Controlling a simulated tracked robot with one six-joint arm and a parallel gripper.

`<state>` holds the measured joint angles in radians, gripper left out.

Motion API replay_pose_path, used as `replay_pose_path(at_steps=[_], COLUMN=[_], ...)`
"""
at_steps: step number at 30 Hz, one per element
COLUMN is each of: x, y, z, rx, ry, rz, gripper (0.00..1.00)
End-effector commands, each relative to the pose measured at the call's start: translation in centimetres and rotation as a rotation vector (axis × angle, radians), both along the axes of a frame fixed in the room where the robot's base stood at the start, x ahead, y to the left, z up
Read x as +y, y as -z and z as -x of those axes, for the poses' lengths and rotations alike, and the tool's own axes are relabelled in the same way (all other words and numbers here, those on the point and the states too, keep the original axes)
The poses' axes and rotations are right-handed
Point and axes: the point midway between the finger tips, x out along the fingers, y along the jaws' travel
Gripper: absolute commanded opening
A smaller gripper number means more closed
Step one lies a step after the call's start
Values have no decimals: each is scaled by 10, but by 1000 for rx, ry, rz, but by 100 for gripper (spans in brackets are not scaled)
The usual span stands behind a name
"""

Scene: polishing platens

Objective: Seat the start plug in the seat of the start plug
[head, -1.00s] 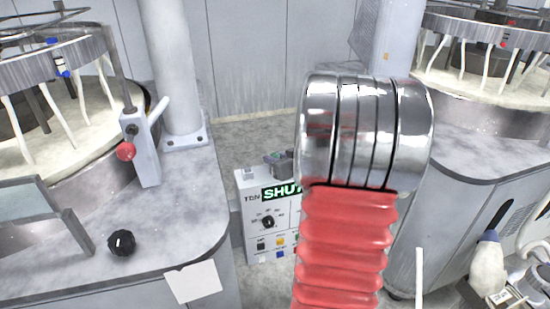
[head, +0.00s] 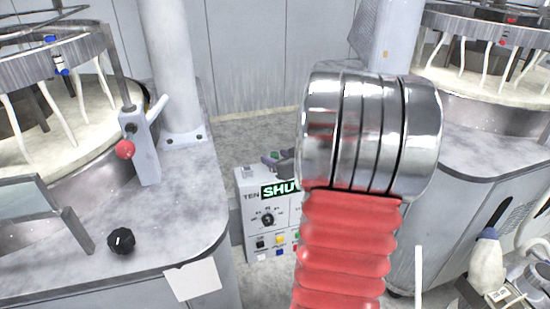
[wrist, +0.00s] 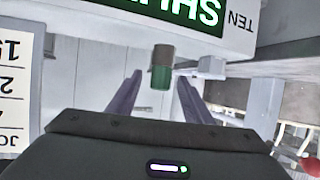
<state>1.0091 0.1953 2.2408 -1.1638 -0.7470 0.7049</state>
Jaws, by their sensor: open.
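A small plug, green with a brown-grey end, which I take for the start plug (wrist: 161,72), shows in the wrist view at the labelled box. My gripper (wrist: 157,84) is open, with one dark finger to each side of the plug and visible gaps between. I cannot tell whether the plug stands in a seat; no empty seat can be made out.
The white control box (head: 252,214) has a "SHUT" sign, a dial and coloured buttons. A grey bench (head: 180,220) with a black knob (head: 121,241) and a red-knobbed lever (head: 125,149) stands left. Another polishing machine (head: 480,150) stands right. Grey floor shows between them.

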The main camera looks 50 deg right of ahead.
Motion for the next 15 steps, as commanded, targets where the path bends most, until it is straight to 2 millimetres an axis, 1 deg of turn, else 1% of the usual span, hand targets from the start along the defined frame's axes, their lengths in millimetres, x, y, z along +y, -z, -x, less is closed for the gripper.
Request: replay_pose_path(at_steps=[15], x=[17], y=[-27], z=[64], rx=[0], ry=[3], rz=[1], gripper=[46])
